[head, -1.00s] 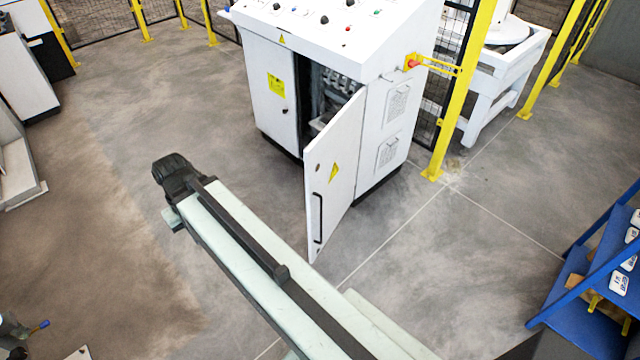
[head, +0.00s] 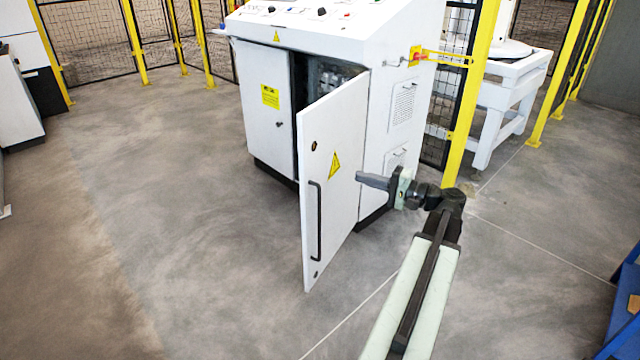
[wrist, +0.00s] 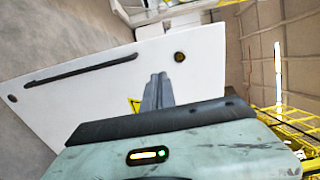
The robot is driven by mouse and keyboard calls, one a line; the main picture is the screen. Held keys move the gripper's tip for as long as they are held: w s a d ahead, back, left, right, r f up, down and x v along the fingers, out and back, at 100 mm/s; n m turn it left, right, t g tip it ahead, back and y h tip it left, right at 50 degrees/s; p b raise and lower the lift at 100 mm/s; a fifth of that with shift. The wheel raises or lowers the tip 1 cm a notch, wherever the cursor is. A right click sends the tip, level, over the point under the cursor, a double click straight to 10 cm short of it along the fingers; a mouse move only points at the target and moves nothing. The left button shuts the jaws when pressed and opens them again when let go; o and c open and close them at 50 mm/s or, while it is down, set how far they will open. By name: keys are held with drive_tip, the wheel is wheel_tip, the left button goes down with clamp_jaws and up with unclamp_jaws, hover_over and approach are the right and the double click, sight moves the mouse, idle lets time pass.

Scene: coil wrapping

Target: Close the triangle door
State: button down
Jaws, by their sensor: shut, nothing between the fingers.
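The triangle door (head: 332,185) is a white cabinet door with a yellow warning triangle and a long black handle. It stands swung open from the white control cabinet (head: 268,110). The door also fills much of the wrist view (wrist: 120,85), with its handle at the left and a dark round lock near the top. My gripper (head: 360,179) is shut and empty, just right of the door's outer face in the head view. In the wrist view the fingers (wrist: 158,80) point at the door and partly cover the triangle. I cannot tell whether they touch it.
A yellow fence post (head: 470,95) stands right of the cabinet, with a white machine frame (head: 500,100) behind it. A blue rack (head: 625,310) is at the right edge. The floor left and in front of the door is clear.

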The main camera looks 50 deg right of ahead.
sight(312, 162)
drive_tip(key=x, duration=1.4)
drive_tip(key=shift+a, duration=0.1)
drive_tip(key=shift+a, duration=0.1)
